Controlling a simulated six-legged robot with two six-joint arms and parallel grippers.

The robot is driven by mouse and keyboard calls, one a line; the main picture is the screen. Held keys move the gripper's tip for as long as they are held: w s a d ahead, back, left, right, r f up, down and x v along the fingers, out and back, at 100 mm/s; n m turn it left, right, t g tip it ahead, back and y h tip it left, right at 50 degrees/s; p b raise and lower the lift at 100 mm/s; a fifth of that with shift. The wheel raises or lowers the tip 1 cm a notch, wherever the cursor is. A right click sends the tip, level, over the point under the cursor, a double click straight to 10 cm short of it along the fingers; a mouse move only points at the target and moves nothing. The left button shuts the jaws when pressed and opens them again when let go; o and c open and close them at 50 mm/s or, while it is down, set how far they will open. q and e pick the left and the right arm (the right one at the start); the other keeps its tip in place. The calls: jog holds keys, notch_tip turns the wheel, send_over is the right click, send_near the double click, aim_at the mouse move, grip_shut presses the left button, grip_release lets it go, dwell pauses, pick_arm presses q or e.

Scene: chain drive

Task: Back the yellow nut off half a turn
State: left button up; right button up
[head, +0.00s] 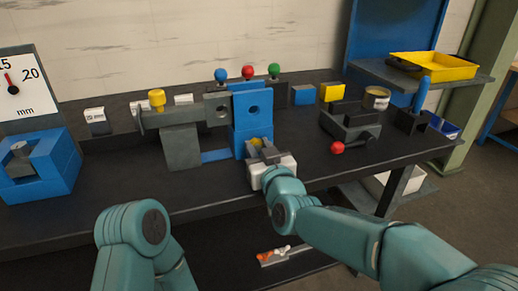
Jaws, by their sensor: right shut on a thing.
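My right gripper (264,148) is at the front of the blue block (253,108), low down near the bench top. It is shut on a small yellow part, which looks like the yellow nut (255,141). The fingers and the white gripper body hide most of it, so its turn angle cannot be read. A larger yellow knob (157,99) stands upright on the grey fixture to the left, apart from both grippers. My left arm shows at the lower left, but its gripper is not in view.
Red, blue and green ball knobs stand behind the blue block. A dial gauge (14,86) marked mm and a blue housing (40,168) are at the left. A dark vise-like device (350,122) with a red ball handle (337,148) is at the right.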

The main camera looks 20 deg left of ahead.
jog(key=shift+r, duration=0.1)
jog(key=o, duration=1.1)
jog(key=shift+c, duration=0.2)
jog(key=v, duration=1.6)
jog(key=shift+s+d, duration=0.1)
